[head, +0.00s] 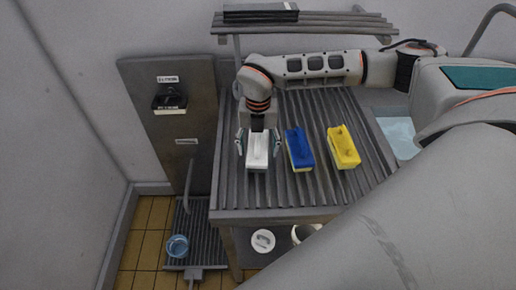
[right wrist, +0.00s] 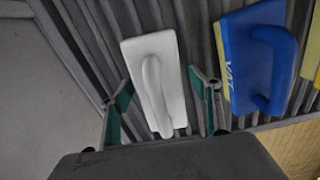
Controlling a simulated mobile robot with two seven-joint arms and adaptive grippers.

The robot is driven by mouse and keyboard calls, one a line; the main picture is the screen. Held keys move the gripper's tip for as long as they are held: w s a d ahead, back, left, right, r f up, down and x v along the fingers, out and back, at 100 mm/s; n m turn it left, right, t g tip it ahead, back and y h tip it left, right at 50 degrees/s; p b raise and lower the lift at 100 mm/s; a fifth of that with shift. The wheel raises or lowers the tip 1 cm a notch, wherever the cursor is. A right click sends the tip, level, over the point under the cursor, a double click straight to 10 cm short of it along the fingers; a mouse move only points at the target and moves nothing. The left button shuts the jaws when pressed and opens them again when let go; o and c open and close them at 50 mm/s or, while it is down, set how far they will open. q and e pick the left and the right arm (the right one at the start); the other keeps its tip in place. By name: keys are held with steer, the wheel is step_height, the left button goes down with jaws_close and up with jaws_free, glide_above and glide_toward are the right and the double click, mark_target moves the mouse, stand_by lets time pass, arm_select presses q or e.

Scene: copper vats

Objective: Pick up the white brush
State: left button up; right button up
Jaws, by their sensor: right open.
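The white brush (head: 257,158) lies on the slatted steel table (head: 290,208) near its left side. My right gripper (head: 258,143) is above it, pointing down, with one finger on each side. In the right wrist view the white brush (right wrist: 153,82) has a raised handle along its top and lies between the two green-padded fingers of my right gripper (right wrist: 160,100). The fingers are apart, with a visible gap to the brush on both sides. My left gripper is not seen.
A blue brush (head: 299,149) lies just right of the white one, close to the right finger. A yellow brush (head: 343,147) lies further right. A slatted shelf (head: 330,24) runs above the table's back. A small blue cup (head: 177,246) stands low at the left.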

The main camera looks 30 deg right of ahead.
steer(key=shift+c, duration=0.3)
steer(key=c, duration=1.4)
steer(key=shift+r, duration=0.1)
